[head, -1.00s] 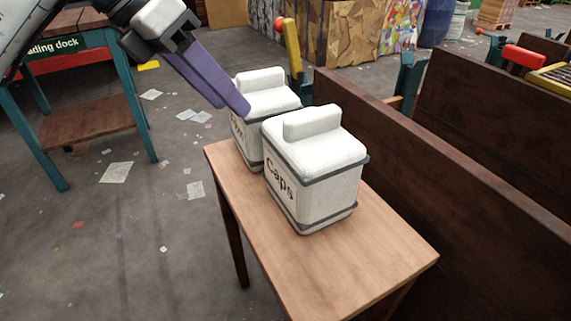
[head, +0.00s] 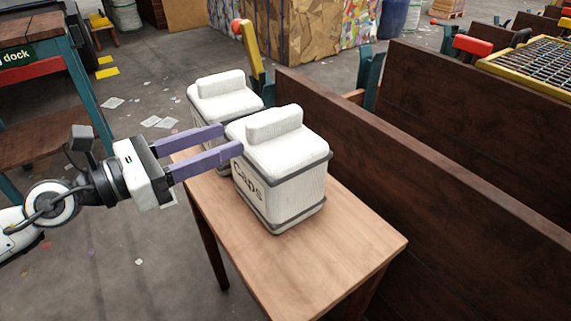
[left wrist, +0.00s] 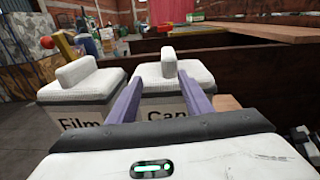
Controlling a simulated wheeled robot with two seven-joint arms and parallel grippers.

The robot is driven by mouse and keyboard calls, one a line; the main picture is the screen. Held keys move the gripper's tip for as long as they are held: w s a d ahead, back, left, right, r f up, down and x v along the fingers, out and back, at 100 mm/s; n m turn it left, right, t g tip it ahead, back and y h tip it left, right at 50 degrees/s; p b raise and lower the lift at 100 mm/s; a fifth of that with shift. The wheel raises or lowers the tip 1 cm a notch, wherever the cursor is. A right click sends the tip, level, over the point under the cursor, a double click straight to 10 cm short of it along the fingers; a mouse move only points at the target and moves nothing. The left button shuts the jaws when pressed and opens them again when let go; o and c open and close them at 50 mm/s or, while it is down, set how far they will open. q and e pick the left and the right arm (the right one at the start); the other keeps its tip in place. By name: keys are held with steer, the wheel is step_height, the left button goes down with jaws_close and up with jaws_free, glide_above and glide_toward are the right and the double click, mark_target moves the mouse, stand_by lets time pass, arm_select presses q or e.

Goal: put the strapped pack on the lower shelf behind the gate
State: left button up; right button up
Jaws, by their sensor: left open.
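Two white packs with grey bands stand upright on a small wooden table (head: 340,247). The nearer pack is marked Caps (head: 290,165) and also shows in the left wrist view (left wrist: 170,106). The pack behind it (head: 222,102) is marked Film in the left wrist view (left wrist: 82,108). Each has a raised white block on top. My left gripper (head: 231,139) is open and empty, its purple fingers reaching toward the Caps pack's left side; I cannot tell if they touch it. A teal stand with a lower shelf (head: 25,142) is at left. I cannot identify the gate. My right gripper is out of view.
Dark wooden walls (head: 440,190) run close along the table's right side. A yellow-framed grid (head: 535,65) lies beyond them. A yellow post with a red ball (head: 250,48) rises behind the packs. The floor (head: 110,260) at left is open, with paper scraps.

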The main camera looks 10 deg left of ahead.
mark_target(274, 113)
arm_select(q)
steer(key=shift+s+d+r+m+h+p, duration=0.15)
steer(key=shift+d+r+m+p, duration=0.15)
steer(key=shift+d+r, duration=0.25)
steer(key=shift+s+d+r+m+h+p, duration=0.1)
steer(key=shift+d+r+m+h+p, duration=0.1)
steer(key=shift+d+r+p, duration=0.35)
steer(key=p+x, duration=0.2)
steer(key=x, duration=0.2)
steer(key=shift+a, duration=0.1)
steer(key=p+x, duration=0.2)
steer(key=x, duration=0.2)
steer(key=shift+w+d+r, duration=0.1)
steer(key=shift+w+d, duration=0.15)
steer(key=shift+w, duration=0.05)
steer(key=shift+w+d, duration=0.3)
steer(key=shift+d, duration=0.1)
jaws_close()
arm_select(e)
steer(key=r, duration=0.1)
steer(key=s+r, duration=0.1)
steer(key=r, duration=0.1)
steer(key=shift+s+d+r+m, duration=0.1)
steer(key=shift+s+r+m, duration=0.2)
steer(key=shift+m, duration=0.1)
arm_select(q)
steer(key=shift+a, duration=0.1)
